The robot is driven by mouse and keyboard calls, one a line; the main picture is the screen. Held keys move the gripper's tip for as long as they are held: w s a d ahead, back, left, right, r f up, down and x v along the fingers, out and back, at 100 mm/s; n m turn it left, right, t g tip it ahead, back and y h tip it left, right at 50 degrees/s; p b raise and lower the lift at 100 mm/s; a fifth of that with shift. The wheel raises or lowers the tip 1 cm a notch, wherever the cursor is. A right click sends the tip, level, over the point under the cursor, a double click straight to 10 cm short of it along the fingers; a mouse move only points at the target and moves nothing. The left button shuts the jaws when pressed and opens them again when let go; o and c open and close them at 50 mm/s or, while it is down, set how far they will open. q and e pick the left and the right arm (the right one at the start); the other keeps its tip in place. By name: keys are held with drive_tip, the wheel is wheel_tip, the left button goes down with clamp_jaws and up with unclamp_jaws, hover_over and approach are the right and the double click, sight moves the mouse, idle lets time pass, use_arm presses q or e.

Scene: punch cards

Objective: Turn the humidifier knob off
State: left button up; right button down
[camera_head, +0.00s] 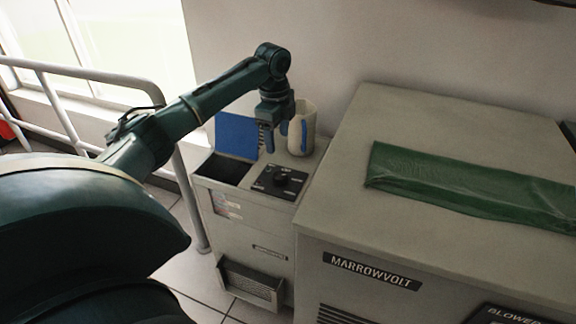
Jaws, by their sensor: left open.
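The humidifier (235,230) is a beige box cabinet standing left of a larger machine. Its black knob (280,180) sits on a dark control panel (292,190) on the top face. The knob's exact setting is too small to tell. My left gripper (276,138) points down above the top of the humidifier, slightly behind and above the knob and apart from it. My right gripper is not in view.
A beige jug-like container (303,128) with a blue strip stands close right of my left gripper. A blue lid (237,136) stands up behind a dark opening. A large cabinet (350,220) with a green cloth (470,185) is at right; a railing (80,75) runs left.

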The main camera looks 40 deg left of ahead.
sight(279, 176)
use_arm(q)
wheel_tip(279, 176, down, 13)
drive_tip(key=b, duration=0.2)
drive_tip(key=shift+w+r+b, duration=0.1)
drive_tip(key=shift+w+b, duration=0.05)
drive_tip(key=shift+b, duration=0.2)
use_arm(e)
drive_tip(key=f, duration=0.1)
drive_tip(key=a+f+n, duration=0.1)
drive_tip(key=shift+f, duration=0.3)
use_arm(q)
drive_tip(key=shift+c, duration=0.5)
drive_tip(key=shift+a, duration=0.1)
drive_tip(key=c, duration=0.9)
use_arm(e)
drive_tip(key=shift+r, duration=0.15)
